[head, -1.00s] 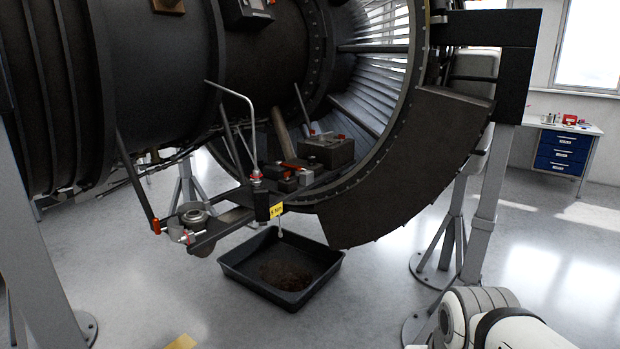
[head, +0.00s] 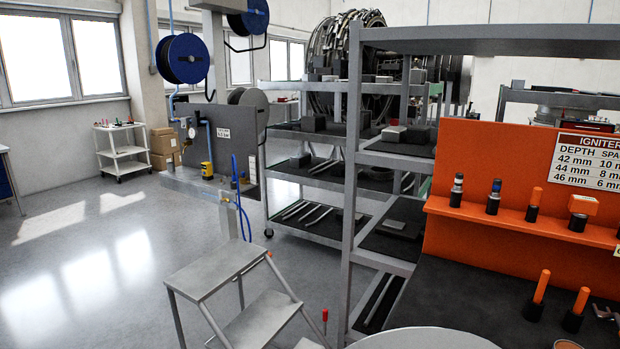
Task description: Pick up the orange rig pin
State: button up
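Several orange-topped pieces that look like rig pins show at the right of the head view. One orange pin (head: 535,197) stands upright in a black base on the ledge of the orange board. Two more, a left orange pin (head: 541,288) and a right orange pin (head: 581,300), stand slightly tilted in black holders on the dark bench top (head: 470,300). I cannot tell which one the task names. My gripper is not in view.
The orange board (head: 480,165) carries an igniter depth sign (head: 590,160) and other small tools. Grey shelving (head: 352,200) stands left of the bench. A step stool (head: 215,272) stands at lower centre. Open floor (head: 90,270) lies to the left.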

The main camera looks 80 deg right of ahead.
aim_at(537, 191)
jog(key=u, duration=4.9)
jog(key=i, duration=0.85)
jog(key=u, duration=0.1)
